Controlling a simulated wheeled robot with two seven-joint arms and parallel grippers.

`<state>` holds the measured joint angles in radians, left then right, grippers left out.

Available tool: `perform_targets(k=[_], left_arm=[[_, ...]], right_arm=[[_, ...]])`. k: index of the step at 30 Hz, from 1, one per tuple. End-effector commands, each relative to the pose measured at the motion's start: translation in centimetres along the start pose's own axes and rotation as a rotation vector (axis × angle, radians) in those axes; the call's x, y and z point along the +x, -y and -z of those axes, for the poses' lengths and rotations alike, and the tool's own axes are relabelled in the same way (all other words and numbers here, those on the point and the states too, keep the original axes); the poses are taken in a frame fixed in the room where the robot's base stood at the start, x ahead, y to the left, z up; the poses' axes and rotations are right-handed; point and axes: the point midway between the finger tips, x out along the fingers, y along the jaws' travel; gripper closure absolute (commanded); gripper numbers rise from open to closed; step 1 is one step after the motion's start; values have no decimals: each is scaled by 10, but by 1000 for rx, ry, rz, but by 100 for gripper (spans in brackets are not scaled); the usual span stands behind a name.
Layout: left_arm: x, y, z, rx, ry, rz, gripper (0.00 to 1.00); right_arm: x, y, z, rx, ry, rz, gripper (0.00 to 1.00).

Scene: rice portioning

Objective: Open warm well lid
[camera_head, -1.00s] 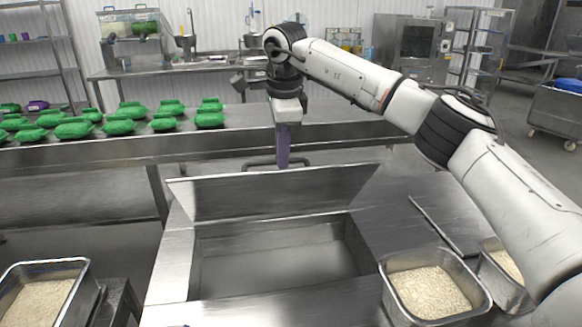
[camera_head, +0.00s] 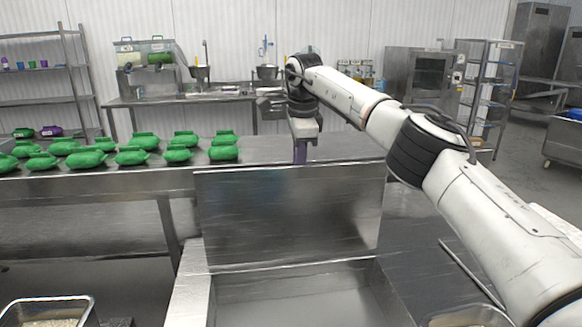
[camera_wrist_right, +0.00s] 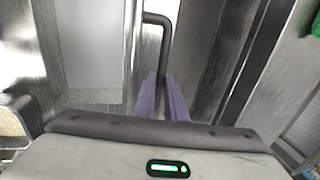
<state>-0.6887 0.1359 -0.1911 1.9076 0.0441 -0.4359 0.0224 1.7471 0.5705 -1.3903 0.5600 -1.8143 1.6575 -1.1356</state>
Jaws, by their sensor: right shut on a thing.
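The warm well lid (camera_head: 290,213) is a flat steel panel that stands raised, close to upright, at the back edge of the open well (camera_head: 300,297). The well looks empty where I can see into it. My right gripper (camera_head: 300,153) is behind the lid's top edge, and the lid hides its fingertips in the head view. In the right wrist view my right gripper's purple fingers (camera_wrist_right: 162,98) are shut on the lid's dark bar handle (camera_wrist_right: 160,20). My left gripper is not in view.
Steel pans with rice stand at the lower left (camera_head: 48,312) and lower right (camera_head: 470,317). A bare steel surface (camera_head: 425,255) lies right of the well.

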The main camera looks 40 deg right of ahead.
Motion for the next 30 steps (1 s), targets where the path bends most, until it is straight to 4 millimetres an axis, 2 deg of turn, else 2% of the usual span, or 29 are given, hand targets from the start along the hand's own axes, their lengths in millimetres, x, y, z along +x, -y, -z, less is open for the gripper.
perform_targets(k=[1, 11, 12, 14, 15, 30], left_arm=[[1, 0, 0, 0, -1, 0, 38], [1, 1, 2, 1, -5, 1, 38], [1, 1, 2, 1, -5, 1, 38], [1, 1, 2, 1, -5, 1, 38], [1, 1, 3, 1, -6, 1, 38], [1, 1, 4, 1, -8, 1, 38]], right_arm=[[8, -4, 2, 1, -7, -16, 100], [9, -4, 2, 1, -7, -18, 100], [9, -4, 2, 1, -7, -18, 83], [8, -4, 2, 1, -6, -17, 72], [8, -3, 1, 1, -6, -16, 71], [4, -2, 0, 0, -2, -9, 71]])
